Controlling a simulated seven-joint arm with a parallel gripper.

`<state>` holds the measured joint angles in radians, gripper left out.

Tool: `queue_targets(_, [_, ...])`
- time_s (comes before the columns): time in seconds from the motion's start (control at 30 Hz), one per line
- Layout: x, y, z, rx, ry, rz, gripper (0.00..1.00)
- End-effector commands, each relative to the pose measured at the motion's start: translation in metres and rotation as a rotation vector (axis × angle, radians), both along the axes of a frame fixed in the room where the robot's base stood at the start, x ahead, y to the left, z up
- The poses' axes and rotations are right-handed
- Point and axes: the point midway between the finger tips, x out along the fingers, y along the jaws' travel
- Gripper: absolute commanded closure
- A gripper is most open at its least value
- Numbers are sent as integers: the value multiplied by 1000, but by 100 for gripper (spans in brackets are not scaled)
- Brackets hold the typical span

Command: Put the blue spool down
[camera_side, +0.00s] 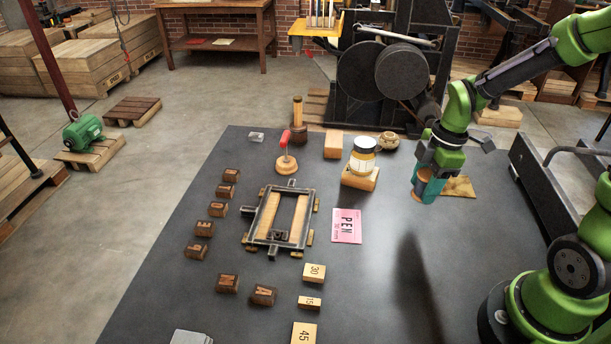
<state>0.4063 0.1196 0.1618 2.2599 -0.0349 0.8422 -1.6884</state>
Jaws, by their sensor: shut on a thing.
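The blue spool (431,190) is small, with an orange-brown part showing on its left side. It is at the right of the dark tabletop, directly under my arm. My gripper (431,178) points down and is shut on the spool, with the fingers partly covering it. I cannot tell from this view whether the spool's bottom touches the tabletop or hangs just above it.
A tan piece (460,187) lies just right of the spool. A jar (362,157) stands on a wooden block to the left, with a round pot (389,141) behind. A pink card (346,226) and a metal frame (279,218) lie further left. The tabletop (470,270) in front is clear.

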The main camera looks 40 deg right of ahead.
Motion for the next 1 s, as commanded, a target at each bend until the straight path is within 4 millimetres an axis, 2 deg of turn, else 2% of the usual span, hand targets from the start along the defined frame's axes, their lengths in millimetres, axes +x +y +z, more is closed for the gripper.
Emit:
queue_targets(0.03, [-3, 13, 2, -2, 1, 106, 80])
queue_targets(0.1, [-8, 25, 2, -3, 5, 234, 80])
queue_targets(0.3, [-18, 33, 1, 3, 18, 439, 80])
queue_targets(0.37, [-19, 33, -1, 5, 18, 468, 80])
queue_targets(0.6, [-20, 33, -36, 8, 18, 492, 80])
queue_targets(1.0, [-19, 33, -79, 5, 15, 489, 80])
